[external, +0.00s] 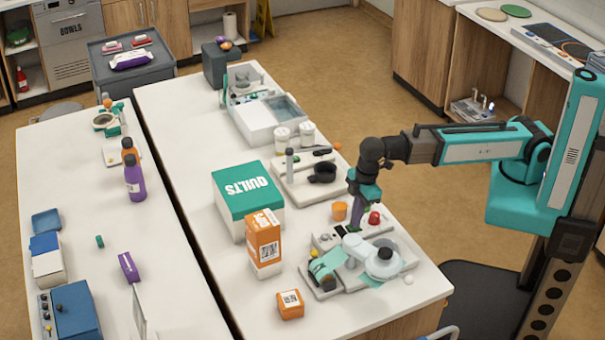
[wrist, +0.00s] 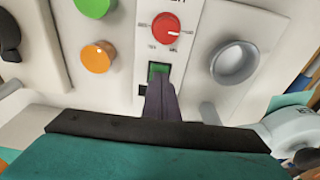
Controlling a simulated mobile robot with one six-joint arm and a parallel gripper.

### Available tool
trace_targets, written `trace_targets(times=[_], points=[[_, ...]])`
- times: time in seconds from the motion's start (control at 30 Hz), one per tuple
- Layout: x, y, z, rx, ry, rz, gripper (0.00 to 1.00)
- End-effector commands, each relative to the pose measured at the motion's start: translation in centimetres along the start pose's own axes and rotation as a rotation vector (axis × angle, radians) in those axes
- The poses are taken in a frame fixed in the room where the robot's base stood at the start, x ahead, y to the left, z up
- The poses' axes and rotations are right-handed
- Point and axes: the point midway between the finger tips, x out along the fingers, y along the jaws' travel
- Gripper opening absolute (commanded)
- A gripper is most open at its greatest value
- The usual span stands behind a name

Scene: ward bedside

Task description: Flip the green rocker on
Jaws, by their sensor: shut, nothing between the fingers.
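The green rocker (wrist: 158,68) sits in a dark slot on a pale panel (wrist: 128,30), below a red knob, in the wrist view. My gripper (wrist: 160,86) is shut and empty. Its dark purple fingertips are right at the rocker's lower edge and cover its lower part. I cannot tell if they touch it or which way it is tilted. In the external view my gripper (external: 357,226) points down at the device on the near right part of the white table; the rocker cannot be made out there.
A red dome (external: 375,218) and orange cup (external: 339,211) flank my gripper. The QUILTS box (external: 248,190) stands to the left.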

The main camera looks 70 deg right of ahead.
Motion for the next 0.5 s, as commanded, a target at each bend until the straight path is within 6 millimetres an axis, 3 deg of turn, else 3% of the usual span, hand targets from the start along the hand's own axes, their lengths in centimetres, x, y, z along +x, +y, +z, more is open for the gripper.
trace_targets(times=[0.5], points=[[-3.2,0.0,0.1,0.0,0.0,0.0,0.0]])
